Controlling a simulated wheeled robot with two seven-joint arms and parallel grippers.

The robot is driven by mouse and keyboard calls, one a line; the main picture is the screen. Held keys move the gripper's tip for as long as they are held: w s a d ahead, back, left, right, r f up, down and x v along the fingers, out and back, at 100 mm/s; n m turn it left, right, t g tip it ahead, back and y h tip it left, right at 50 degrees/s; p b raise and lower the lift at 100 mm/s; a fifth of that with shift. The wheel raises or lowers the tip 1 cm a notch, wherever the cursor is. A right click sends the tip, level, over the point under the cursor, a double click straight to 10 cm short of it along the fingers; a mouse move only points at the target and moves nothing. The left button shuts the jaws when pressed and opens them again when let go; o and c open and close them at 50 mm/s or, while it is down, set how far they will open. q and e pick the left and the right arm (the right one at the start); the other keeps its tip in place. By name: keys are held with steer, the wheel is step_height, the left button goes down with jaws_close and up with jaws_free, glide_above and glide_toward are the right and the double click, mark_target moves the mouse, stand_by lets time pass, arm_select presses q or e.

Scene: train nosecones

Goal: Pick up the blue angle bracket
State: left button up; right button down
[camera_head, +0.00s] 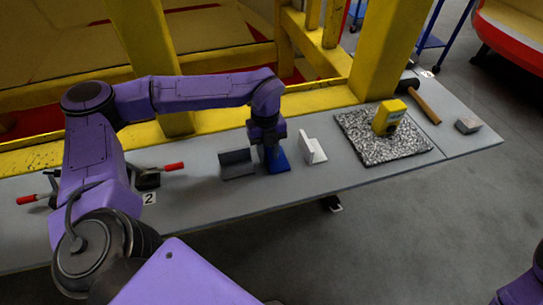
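The blue angle bracket (278,163) stands on the grey table between a dark grey bracket (237,164) and a white bracket (314,150). My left gripper (270,147) points down right over the blue bracket, and its fingers overlap the bracket's upright part in the camera_head view. The fingers are small and dark here, so whether they are apart or closed on the bracket is not clear. My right gripper is out of view; only a bit of purple arm shows at the lower right corner.
The grey table (210,205) also holds red-handled tools (174,167) at left, a speckled mat (365,150) with a yellow object (389,116), a hammer (424,105) and a small grey block (467,126). Yellow beams (391,50) rise along the table's back edge.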

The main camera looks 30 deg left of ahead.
arm_select(q)
jaws_close()
steer(key=shift+r, duration=0.1)
